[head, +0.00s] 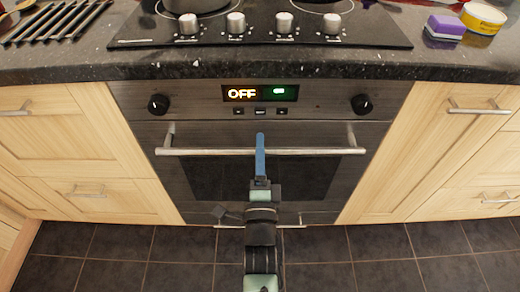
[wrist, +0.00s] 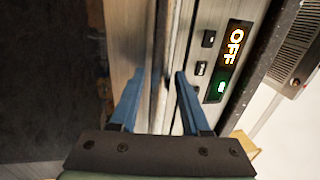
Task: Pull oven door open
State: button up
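The oven (head: 140,98) has a dark front with its door shut. A horizontal metal handle (head: 205,151) runs across the top of the door, above a dark glass window (head: 312,178). My gripper (head: 260,138) is at the middle of the handle, its blue fingers crossing it in the head view. In the wrist view my gripper (wrist: 160,75) is open, its two blue fingers apart. A narrow upright bar-like strip, seemingly the handle, shows between them. I cannot tell whether either finger touches it.
An OFF display (head: 260,93) and two black knobs sit above the door. Wooden drawers (head: 50,125) flank the oven. The granite countertop (head: 80,72) with the hob (head: 350,32) overhangs it. Dark floor tiles (head: 390,245) in front are clear.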

grip_shut()
dwell(1.2)
